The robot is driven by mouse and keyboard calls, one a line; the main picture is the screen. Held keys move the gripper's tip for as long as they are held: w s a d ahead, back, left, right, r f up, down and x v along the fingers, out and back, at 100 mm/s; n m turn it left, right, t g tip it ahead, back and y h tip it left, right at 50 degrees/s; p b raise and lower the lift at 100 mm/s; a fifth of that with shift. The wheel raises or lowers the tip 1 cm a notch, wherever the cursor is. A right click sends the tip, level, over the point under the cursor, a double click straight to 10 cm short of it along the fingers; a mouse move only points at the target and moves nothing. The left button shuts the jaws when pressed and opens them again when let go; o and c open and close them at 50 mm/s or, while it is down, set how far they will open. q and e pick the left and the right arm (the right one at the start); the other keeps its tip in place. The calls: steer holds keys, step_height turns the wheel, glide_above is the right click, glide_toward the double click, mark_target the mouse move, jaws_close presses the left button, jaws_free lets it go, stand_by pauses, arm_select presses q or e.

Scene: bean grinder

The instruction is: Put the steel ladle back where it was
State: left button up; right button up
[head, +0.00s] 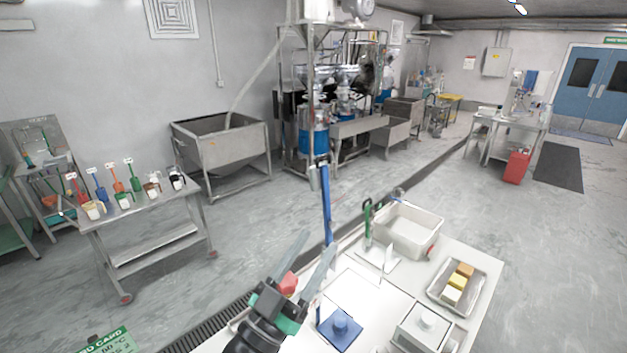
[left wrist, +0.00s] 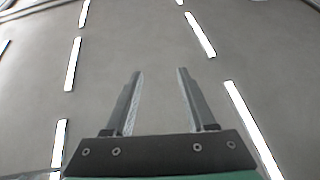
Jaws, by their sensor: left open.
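My left gripper (head: 316,242) is at the bottom middle of the head view, in front of the left part of the white worktable (head: 470,262). Its two fingers point upward and stand apart with nothing between them. In the left wrist view the open fingers (left wrist: 159,75) show empty against the ceiling. I cannot pick out a steel ladle for certain. My right gripper is not in view.
A steel cart (head: 150,217) with several coloured scoops stands left. Open floor lies between.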

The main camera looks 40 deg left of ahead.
arm_select(q)
steer(key=s+d+r+t+h, duration=0.1)
steer(key=s+d+r, duration=0.2)
steer(key=r, duration=0.5)
steer(key=s+d+r+m+t+h, duration=0.1)
steer(key=s+d+r+h, duration=0.1)
steer(key=r, duration=0.7)
steer(key=s+d+r+t+h, duration=0.1)
steer(key=s+d+r, duration=0.3)
steer(key=r, duration=0.4)
steer(key=shift+s+r+m+t, duration=0.2)
steer(key=shift+m+t, duration=0.2)
steer(key=shift+t, duration=0.1)
